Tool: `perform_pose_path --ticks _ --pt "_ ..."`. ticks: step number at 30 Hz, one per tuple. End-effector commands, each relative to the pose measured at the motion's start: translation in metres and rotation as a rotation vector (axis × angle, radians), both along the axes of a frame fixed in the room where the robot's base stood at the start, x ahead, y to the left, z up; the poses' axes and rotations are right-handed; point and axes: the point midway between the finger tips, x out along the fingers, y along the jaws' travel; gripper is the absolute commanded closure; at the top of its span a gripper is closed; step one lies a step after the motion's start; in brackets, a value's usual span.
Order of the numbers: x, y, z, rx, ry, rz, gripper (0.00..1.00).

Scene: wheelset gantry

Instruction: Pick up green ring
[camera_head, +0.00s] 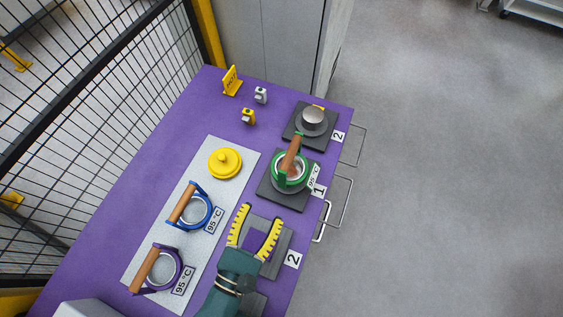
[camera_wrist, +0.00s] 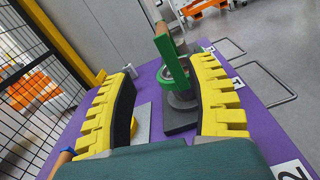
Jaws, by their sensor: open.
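The green ring (camera_head: 276,178) with a wooden handle (camera_head: 291,154) stands on a dark square plate by the label 1 in the head view. In the wrist view the green ring (camera_wrist: 166,62) shows ahead, between the fingertips and beyond them. My gripper (camera_head: 256,226) is open and empty, with yellow ribbed fingers. It is below the ring in the head view, over another dark plate, and apart from the ring. In the wrist view my gripper (camera_wrist: 165,90) has its fingers wide apart.
A blue ring (camera_head: 206,222), a purple ring (camera_head: 177,271) and a yellow lid (camera_head: 225,162) rest on the light mat at left. A grey cylinder (camera_head: 313,119) stands on a plate behind the green ring. Black mesh fencing (camera_head: 90,110) borders the table's left.

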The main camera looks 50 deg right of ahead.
Motion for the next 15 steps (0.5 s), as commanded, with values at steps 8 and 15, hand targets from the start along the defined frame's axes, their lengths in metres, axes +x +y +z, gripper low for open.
perform_pose_path --ticks 8,15 --pt "0.014 -0.036 -0.004 0.004 -0.005 -0.002 0.44" --pt "0.034 -0.088 -0.004 0.005 -0.005 0.001 0.44"
